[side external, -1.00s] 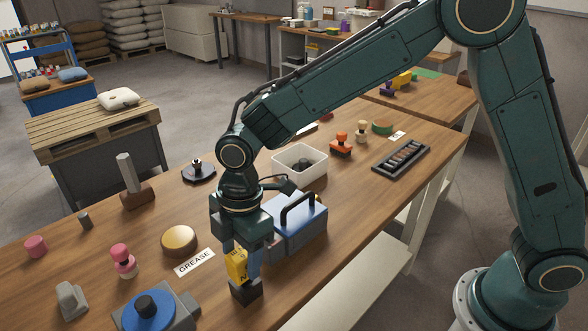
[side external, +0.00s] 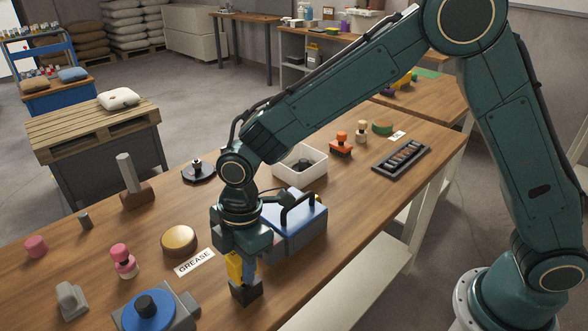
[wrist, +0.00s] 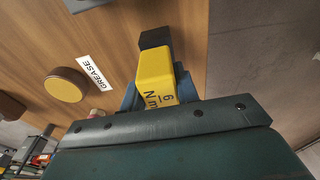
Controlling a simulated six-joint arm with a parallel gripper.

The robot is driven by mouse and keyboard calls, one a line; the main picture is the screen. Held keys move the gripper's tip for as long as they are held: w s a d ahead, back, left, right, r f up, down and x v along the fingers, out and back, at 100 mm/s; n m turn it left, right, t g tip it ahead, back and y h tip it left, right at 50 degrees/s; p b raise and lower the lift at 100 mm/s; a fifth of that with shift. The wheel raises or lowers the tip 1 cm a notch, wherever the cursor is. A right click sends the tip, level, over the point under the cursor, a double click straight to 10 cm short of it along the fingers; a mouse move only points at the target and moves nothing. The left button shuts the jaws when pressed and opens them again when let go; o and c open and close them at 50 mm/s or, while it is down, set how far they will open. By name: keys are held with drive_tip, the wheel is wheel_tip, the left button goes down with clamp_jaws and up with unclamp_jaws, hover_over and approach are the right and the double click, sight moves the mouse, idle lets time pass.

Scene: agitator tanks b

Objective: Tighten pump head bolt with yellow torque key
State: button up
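The yellow torque key (side external: 234,266), marked "6 N m" in the wrist view (wrist: 156,72), stands upright in a small black block (side external: 246,291) near the table's front edge. My gripper (side external: 242,272) points down over it, with its blue fingers on either side of the key; it also shows in the wrist view (wrist: 160,92). The fingers look open around the key, and contact is hard to judge. A grey housing with a blue disc and black knob (side external: 150,311), possibly the pump head, is at the bottom left. I cannot make out a bolt.
A blue-grey box with a black handle (side external: 298,228) stands close behind my gripper. A GREASE label (side external: 195,262) and a round tan-topped tin (side external: 179,240) lie to its left. A pink knobbed piece (side external: 124,262) and a white bin (side external: 300,163) stand farther off.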

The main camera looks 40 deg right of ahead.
drive_tip(key=shift+c, duration=1.1)
drive_tip(key=shift+r, duration=0.15)
wheel_tip(320, 180, up, 20)
drive_tip(key=o, duration=0.5)
clamp_jaws()
drive_tip(key=w+d+f+m, duration=0.4)
drive_tip(key=d+f+m, duration=0.2)
drive_tip(key=d, duration=0.3)
drive_tip(key=shift+w+d+f+t, duration=0.25)
drive_tip(key=shift+w+d+t, duration=0.05)
drive_tip(key=shift+d+t, duration=0.1)
